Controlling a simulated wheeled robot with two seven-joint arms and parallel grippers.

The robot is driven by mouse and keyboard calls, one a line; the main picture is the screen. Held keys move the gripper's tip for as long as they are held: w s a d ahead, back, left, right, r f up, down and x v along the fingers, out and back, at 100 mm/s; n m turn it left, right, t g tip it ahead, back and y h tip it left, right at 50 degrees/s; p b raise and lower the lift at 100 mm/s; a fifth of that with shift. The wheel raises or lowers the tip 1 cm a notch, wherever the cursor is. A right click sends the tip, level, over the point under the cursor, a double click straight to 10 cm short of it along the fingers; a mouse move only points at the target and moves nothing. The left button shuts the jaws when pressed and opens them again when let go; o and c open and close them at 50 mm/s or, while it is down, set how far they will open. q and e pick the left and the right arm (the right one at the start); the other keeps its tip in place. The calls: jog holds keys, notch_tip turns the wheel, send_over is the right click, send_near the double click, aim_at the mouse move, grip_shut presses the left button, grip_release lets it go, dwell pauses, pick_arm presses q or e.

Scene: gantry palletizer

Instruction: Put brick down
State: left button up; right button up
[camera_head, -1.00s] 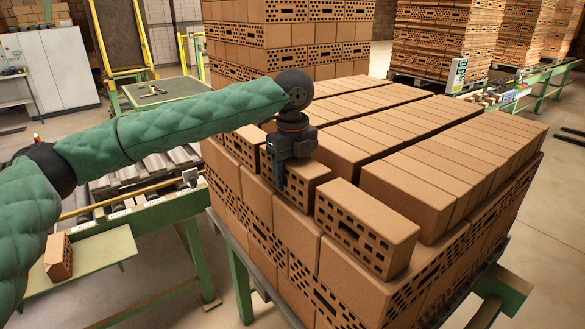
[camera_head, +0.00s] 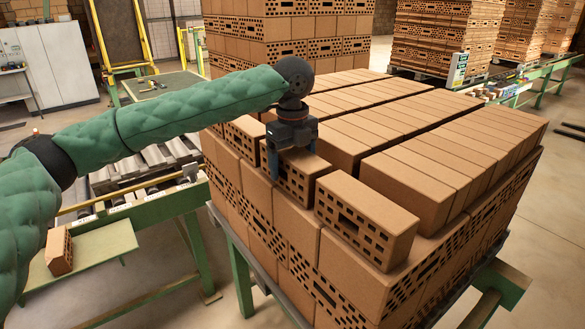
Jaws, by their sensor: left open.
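My left gripper (camera_head: 291,160) hangs over the near edge of the brick stack. It is open, with one finger on each side of the top of a perforated orange brick (camera_head: 297,183). That brick rests on the stack's top layer, its holed face toward me. Another brick (camera_head: 366,216) lies to its right with a narrow gap. A further brick (camera_head: 244,139) is to its left, partly behind the gripper. The brick's rear part is hidden by the gripper. My right gripper is out of view.
Rows of bricks (camera_head: 420,181) fill the top behind. A taller brick stack (camera_head: 290,38) stands at the back. A green roller conveyor (camera_head: 150,212) runs at the left, with a lone brick (camera_head: 59,250) on a green shelf (camera_head: 105,246).

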pick_arm(q)
notch_tip(320, 180, up, 3)
jog(key=shift+f+b, duration=0.15)
jog(key=shift+b, duration=0.5)
notch_tip(320, 180, up, 7)
jog(key=b, duration=0.2)
jog(key=shift+b, duration=0.3)
jog(key=shift+r, duration=0.65)
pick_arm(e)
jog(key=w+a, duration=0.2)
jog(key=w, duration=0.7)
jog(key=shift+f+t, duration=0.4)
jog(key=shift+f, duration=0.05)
pick_arm(q)
jog(key=shift+f, duration=0.1)
